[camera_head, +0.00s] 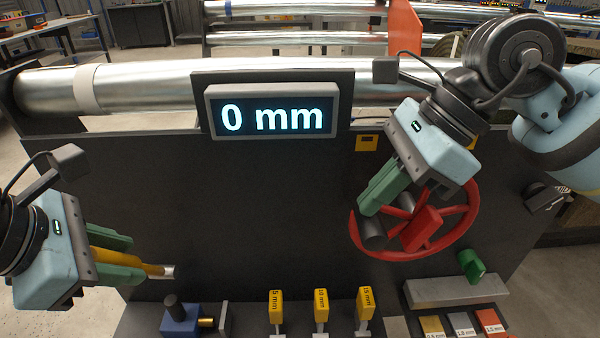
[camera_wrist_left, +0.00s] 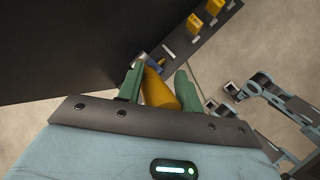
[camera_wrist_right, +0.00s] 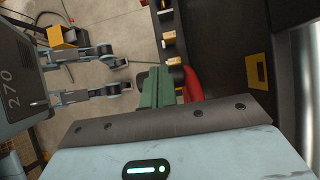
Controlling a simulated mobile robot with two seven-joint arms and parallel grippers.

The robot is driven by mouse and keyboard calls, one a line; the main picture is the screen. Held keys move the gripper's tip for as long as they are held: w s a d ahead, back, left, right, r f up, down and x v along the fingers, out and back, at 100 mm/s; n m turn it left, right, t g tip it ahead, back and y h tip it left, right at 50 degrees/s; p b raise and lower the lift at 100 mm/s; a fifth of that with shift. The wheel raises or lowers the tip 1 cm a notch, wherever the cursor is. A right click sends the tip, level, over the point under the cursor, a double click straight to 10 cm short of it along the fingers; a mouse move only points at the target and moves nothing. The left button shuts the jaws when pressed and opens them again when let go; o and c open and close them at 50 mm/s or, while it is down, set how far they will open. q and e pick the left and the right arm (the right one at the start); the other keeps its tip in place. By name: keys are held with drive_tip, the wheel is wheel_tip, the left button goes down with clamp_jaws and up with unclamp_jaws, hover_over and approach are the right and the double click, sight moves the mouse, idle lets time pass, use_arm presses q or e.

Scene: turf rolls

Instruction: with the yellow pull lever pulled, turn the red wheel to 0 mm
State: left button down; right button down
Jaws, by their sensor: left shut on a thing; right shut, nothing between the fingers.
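The display (camera_head: 272,119) on the dark panel reads "0 mm". The red wheel (camera_head: 467,222) is mounted on the right of the panel, with a dark handle knob (camera_head: 373,235) at its lower left. My left gripper (camera_head: 150,262) is shut on the yellow pull lever (camera_head: 128,261), which sticks out from the panel's left side; the lever also shows between the fingers in the left wrist view (camera_wrist_left: 158,90). My right gripper (camera_head: 368,206) is shut and empty, its fingertips in front of the wheel's left side, close above the knob. I cannot tell whether they touch it.
Below the panel, a shelf carries several yellow labelled blocks (camera_head: 321,304), a blue device (camera_head: 181,319) and labelled plates (camera_head: 462,324). A green knob (camera_head: 471,263) sits on a grey bar at the right. A metal roller (camera_head: 150,84) runs behind the display.

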use_arm(q)
drive_tip(key=shift+s+d+f, duration=0.1)
drive_tip(key=shift+s+f, duration=0.15)
drive_tip(key=shift+f, duration=0.1)
use_arm(e)
drive_tip(key=shift+x, duration=0.85)
drive_tip(key=shift+r, duration=0.1)
wheel_tip(320, 180, up, 14)
drive_tip(key=d, duration=0.1)
drive_tip(key=shift+d, duration=0.1)
drive_tip(key=shift+s, duration=2.45)
use_arm(q)
drive_tip(key=shift+w+a, duration=0.1)
drive_tip(key=shift+a, duration=0.2)
use_arm(e)
drive_tip(key=shift+d+f, duration=0.2)
drive_tip(key=shift+f, duration=0.1)
